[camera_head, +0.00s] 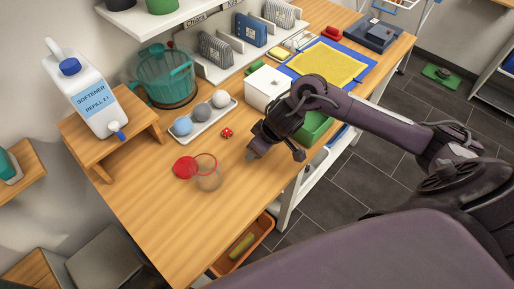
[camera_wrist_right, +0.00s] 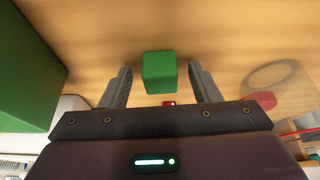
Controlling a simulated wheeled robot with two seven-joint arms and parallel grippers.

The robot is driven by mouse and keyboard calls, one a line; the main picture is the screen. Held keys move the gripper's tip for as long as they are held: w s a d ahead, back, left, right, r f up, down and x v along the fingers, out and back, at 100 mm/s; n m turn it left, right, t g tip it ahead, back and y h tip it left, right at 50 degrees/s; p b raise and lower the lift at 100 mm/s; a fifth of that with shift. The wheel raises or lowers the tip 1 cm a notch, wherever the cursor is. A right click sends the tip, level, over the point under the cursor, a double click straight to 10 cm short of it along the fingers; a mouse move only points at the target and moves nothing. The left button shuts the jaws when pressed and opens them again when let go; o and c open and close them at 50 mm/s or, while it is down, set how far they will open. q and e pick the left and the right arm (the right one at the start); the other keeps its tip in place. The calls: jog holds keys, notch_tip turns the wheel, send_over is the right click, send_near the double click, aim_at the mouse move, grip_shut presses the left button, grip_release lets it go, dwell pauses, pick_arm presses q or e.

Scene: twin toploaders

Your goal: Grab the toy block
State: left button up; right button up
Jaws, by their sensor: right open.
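The toy block, a small green cube (camera_wrist_right: 159,72), shows in the right wrist view above the wooden worktop. It lies between the two fingers of my right gripper (camera_wrist_right: 160,78), with a gap visible on each side. In the head view my right gripper (camera_head: 275,156) points down over the worktop, open, and the block is hidden behind it. Whether the block rests between the fingertips or a little beyond them I cannot tell. My left gripper is not in view.
A clear cup with a red rim (camera_head: 208,178) and a red lid (camera_head: 184,167) lie left of the gripper. The front-left worktop is clear.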

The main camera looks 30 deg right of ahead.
jog(key=c, duration=1)
jog(key=shift+c, duration=0.2)
jog(key=shift+r, duration=0.2)
